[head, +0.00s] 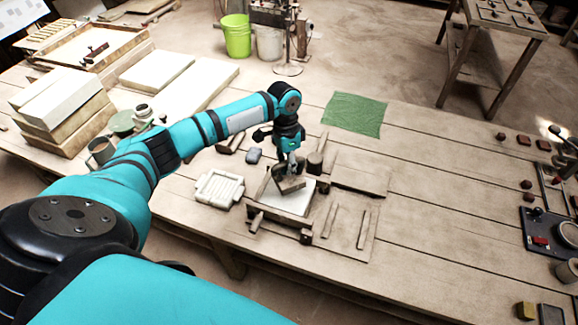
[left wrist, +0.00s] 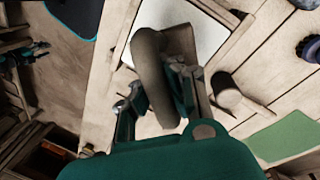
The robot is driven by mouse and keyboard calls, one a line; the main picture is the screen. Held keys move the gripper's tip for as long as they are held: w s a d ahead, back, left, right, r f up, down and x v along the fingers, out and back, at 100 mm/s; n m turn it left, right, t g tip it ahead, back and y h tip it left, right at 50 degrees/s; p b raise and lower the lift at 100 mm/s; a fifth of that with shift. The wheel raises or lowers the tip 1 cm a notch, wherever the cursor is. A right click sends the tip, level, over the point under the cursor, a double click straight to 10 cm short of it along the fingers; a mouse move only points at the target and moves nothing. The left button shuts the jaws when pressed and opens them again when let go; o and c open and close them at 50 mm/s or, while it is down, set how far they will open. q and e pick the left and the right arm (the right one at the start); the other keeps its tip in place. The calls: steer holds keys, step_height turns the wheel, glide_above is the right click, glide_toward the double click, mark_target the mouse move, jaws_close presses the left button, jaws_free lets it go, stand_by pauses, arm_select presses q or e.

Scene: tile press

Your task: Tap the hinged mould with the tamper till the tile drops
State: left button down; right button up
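The hinged mould (head: 251,222) is a wooden frame on a board on the bench, with a pale white tile face (head: 298,204) inside it. The pale face also shows in the left wrist view (left wrist: 207,38). My left gripper (head: 291,172) is above the mould, pointing down. It is shut on a brown wooden tamper (head: 291,185), whose rounded handle (left wrist: 149,62) shows between the fingers in the left wrist view. The tamper's block is tilted over the pale face; I cannot tell whether it touches.
A short wooden post (head: 316,163) stands just right of the gripper. A white ribbed rack (head: 219,189) lies left of the mould, and a blue-grey lump (head: 254,155) behind it. A green cloth (head: 353,114) lies farther back.

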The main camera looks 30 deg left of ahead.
mark_target(289, 177)
arm_select(q)
steer(key=shift+r, duration=0.1)
step_height(289, 177, down, 6)
steer(key=shift+s+r+b, duration=0.1)
steer(key=shift+r+b, duration=0.05)
steer(key=shift+b, duration=1.1)
steer(key=shift+s+d+r+p, duration=0.1)
steer(key=shift+s+r+p, duration=0.05)
steer(key=shift+r+p, duration=0.2)
steer(key=r+p, duration=0.2)
steer(key=p, duration=0.1)
steer(key=r+p, duration=0.2)
steer(key=shift+w, duration=0.25)
steer(key=shift+s, duration=0.15)
steer(key=shift+w+f, duration=0.1)
steer(key=shift+w, duration=0.1)
